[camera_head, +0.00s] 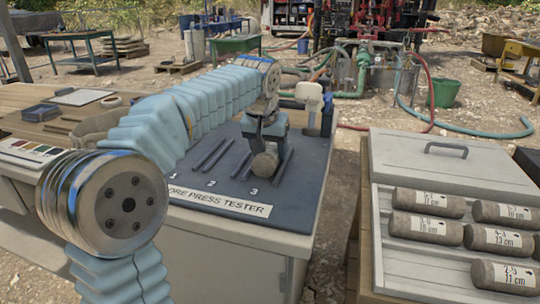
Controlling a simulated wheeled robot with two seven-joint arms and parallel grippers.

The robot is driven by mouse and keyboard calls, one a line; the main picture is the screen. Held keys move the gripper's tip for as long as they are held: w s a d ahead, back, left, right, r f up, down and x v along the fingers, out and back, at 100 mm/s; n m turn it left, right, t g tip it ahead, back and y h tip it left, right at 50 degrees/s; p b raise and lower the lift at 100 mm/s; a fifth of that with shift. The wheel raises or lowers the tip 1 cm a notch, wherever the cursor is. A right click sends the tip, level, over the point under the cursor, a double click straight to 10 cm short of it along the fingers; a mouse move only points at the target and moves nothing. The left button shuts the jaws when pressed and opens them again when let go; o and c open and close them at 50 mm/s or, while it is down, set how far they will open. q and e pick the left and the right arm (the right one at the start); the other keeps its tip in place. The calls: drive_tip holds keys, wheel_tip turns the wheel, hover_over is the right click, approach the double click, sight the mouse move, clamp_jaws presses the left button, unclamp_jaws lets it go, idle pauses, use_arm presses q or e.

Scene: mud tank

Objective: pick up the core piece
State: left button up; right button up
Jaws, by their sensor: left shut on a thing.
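My left gripper (266,146) points down over the dark mat of the core press tester (222,170). It is shut on a brown-grey core piece (264,166), whose round end faces me. The core piece is at the dark rails (284,166) of the place marked 3; I cannot tell whether it touches them. The gripper hides the upper and rear part of the core piece. My right gripper is not in view.
A grey core box (398,262) with several labelled cores (428,202) stands on the right. A pale lever-like part (312,98) rises behind the mat. A bench with a colour chart (30,152) is at left. Gravel lies between tester and box.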

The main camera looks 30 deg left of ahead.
use_arm(q)
drive_tip(key=c, duration=0.5)
drive_tip(key=shift+r, duration=0.2)
